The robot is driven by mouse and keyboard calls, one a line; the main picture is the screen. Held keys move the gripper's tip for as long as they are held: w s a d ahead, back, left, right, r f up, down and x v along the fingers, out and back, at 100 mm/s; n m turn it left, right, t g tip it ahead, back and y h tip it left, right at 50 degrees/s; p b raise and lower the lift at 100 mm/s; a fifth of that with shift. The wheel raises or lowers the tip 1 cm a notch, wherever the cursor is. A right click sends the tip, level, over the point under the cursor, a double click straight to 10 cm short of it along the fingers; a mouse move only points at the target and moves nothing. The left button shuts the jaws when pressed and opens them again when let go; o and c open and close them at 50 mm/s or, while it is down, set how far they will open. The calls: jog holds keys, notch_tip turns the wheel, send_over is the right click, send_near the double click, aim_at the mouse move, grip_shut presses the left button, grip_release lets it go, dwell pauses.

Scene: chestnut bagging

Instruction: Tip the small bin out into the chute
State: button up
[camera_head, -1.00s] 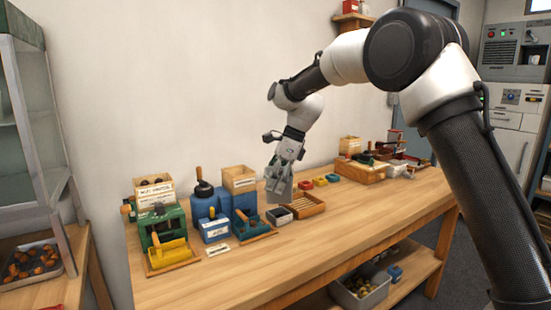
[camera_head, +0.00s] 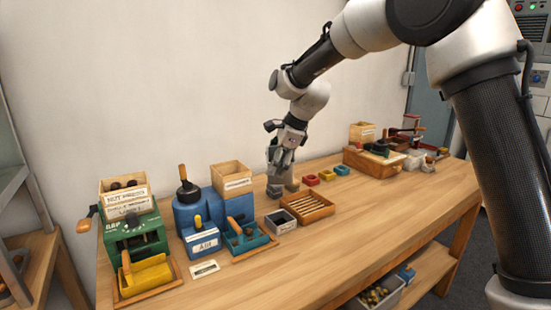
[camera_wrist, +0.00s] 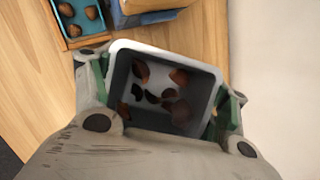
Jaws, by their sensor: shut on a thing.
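The small bin (camera_wrist: 127,100), light-rimmed with a dark inside, shows in the wrist view with several brown chestnuts (camera_wrist: 160,90) in it. My gripper (camera_wrist: 160,98) is shut on it, with a finger at each side. In the head view my gripper (camera_head: 281,172) is over the back of the bench, right of the blue machine (camera_head: 187,212); the bin is hard to make out there. A yellow chute-like piece (camera_head: 148,275) is at the front of the green machine (camera_head: 138,240) at the left. I cannot tell for certain that it is the chute.
A wooden box (camera_head: 232,177) stands behind the blue tray (camera_head: 247,238), which also shows with chestnuts in the wrist view (camera_wrist: 70,28). A grey box (camera_head: 281,222) and a slatted wooden tray (camera_head: 307,207) lie in front of my gripper. The bench front (camera_head: 330,250) is clear.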

aim_at(277, 179)
jog(key=f+t, duration=0.1)
jog(key=t, duration=0.1)
jog(key=shift+w+f+n+t, duration=0.1)
jog(key=shift+f+n+t, duration=0.1)
jog(key=shift+n+t, duration=0.15)
jog(key=shift+d+f+t, duration=0.1)
jog(key=shift+t, duration=0.85)
jog(key=shift+n+t+y, duration=0.25)
jog(key=shift+t+y, duration=0.05)
jog(key=shift+y, duration=0.1)
jog(key=shift+t, duration=0.5)
